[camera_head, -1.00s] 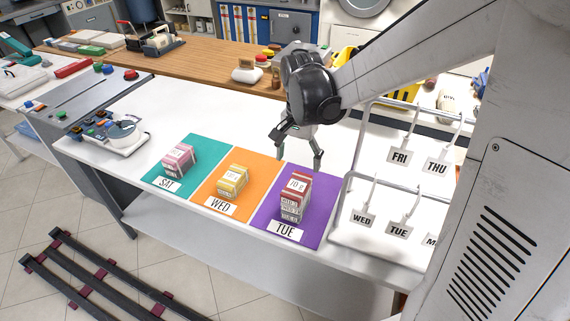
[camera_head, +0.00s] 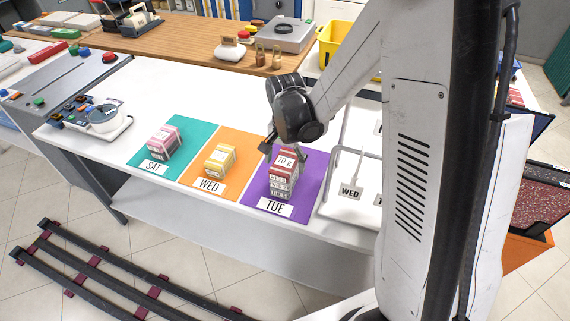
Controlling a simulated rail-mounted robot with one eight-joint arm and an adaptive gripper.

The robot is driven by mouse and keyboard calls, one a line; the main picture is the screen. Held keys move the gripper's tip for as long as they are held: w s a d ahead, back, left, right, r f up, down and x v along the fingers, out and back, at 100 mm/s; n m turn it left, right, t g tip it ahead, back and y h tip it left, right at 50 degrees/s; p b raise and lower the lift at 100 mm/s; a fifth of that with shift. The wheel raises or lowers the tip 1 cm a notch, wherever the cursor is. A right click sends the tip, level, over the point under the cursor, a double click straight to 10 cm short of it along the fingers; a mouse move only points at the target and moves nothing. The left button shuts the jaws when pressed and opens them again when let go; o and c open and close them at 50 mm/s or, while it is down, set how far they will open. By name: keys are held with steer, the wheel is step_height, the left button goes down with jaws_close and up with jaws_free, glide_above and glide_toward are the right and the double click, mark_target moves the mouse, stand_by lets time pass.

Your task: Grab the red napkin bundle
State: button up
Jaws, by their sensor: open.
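My gripper (camera_head: 286,150) is open, just above and behind the red bundle. Its fingers are partly hidden by the wrist and the stack, and I cannot tell whether they touch the bundle. A yellow bundle (camera_head: 220,160) stands on the orange WED mat (camera_head: 231,184). A pink bundle (camera_head: 163,142) stands on the teal SAT mat (camera_head: 184,137).
A scale-like device (camera_head: 104,119) is at the left of the white counter (camera_head: 185,97). Dark rails (camera_head: 120,275) run along the floor.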

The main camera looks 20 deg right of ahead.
steer(key=shift+f, duration=0.1)
steer(key=c, duration=1.2)
steer(key=shift+c, duration=0.3)
